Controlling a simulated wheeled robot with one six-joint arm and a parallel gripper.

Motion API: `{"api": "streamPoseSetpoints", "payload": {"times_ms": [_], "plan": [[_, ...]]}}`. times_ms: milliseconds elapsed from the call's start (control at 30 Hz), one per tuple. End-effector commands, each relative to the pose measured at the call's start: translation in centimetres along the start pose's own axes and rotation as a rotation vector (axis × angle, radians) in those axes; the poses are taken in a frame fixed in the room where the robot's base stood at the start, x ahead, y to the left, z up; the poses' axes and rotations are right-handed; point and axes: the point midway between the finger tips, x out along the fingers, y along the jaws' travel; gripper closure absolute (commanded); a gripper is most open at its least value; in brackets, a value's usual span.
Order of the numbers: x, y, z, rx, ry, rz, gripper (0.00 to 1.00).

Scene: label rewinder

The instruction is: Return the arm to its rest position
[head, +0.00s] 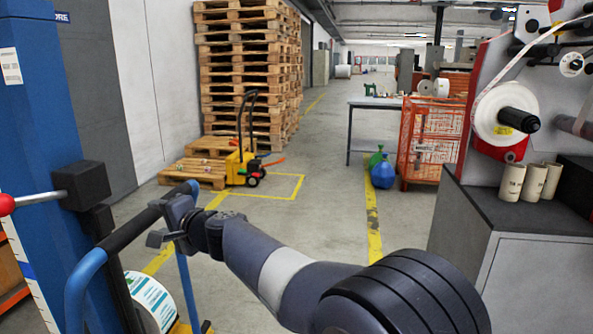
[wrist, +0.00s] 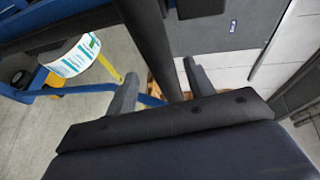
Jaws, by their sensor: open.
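My gripper (head: 154,222) is at the left of the head view, at the end of my grey arm (head: 285,275). It is open. Its two fingers also show in the wrist view (wrist: 157,82), spread apart, with a dark bar between them. That bar looks like the black grip of the blue handle (head: 130,231). The fingers do not appear closed on it; whether either one touches it I cannot tell. My arm reaches from the lower right of the head view out to the handle.
A blue column (head: 40,130) with a red-knobbed lever stands left, a label roll (head: 150,303) low beside it. The label rewinder (head: 505,110) and its grey cabinet (head: 540,275) stand right, with several cardboard cores (head: 532,182). Open floor (head: 320,205) lies between, pallets (head: 240,70) behind.

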Motion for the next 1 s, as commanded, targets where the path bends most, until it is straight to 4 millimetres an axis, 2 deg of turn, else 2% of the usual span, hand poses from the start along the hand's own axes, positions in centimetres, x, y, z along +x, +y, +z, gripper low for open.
{"api": "streamPoseSetpoints", "payload": {"times_ms": [100,200,400,900,933,1000], "plan": [[-1.9,0.0,-0.1,0.000,0.002,-0.002,0.50],[-2.9,0.0,0.0,0.000,-0.001,0.000,0.50],[0.6,-0.1,0.0,0.001,-0.002,0.002,0.50],[7.7,-0.1,-0.1,0.001,0.000,0.002,0.50],[8.1,-0.1,-0.1,0.001,0.000,0.003,0.50],[6.5,0.4,-0.7,0.002,0.004,0.001,0.50]]}}
